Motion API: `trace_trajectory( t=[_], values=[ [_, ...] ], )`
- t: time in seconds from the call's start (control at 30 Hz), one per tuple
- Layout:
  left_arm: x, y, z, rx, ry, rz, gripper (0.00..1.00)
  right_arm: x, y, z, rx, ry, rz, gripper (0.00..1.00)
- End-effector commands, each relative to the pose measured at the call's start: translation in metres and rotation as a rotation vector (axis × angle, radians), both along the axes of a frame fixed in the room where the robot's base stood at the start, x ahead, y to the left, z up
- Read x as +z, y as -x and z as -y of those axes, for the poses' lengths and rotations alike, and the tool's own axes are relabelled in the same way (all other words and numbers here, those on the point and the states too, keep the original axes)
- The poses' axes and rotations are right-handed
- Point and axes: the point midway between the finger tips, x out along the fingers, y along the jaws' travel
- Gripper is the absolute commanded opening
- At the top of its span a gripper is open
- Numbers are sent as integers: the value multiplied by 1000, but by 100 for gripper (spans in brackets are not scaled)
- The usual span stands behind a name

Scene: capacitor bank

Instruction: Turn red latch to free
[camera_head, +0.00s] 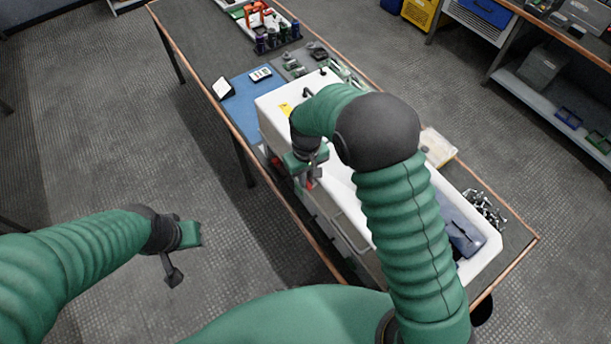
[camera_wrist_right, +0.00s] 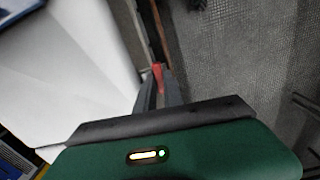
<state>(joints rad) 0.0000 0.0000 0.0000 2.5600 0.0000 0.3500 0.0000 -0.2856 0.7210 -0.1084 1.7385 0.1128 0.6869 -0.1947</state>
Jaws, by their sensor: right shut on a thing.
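The red latch (camera_head: 309,184) is on the front side of a white box-like unit (camera_head: 268,115) on the workbench. It also shows in the right wrist view as a red piece (camera_wrist_right: 157,76) between the fingertips. My right gripper (camera_head: 311,178) is at the latch with its fingers closed on it, and it also shows in the right wrist view (camera_wrist_right: 159,88). The gripper and arm hide much of the latch and part of the unit. My left gripper (camera_head: 180,262) hangs over the floor at the left, away from the bench; its fingers are too small to judge.
The workbench (camera_head: 190,50) has a blue mat (camera_head: 243,93), tools and a rack of dark cylinders (camera_head: 275,40) toward its far end. The floor left of the bench is clear.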

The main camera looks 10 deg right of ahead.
Motion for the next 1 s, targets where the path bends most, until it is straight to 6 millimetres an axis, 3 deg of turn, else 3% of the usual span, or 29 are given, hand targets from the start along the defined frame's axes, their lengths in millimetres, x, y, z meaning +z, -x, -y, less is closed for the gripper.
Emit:
trace_trajectory(
  t=[0.1,0.47,0.57,1.0],
  values=[
    [1,0,0,0,0,0,36,3,-2,0,-1,-1,5,21],
    [-2,0,0,0,0,0,36,6,-3,0,-1,-1,2,21],
    [-7,0,0,0,0,0,36,23,-4,0,-1,-1,7,21],
    [-27,0,0,0,0,0,36,145,-2,0,-1,-1,8,21]
  ],
)
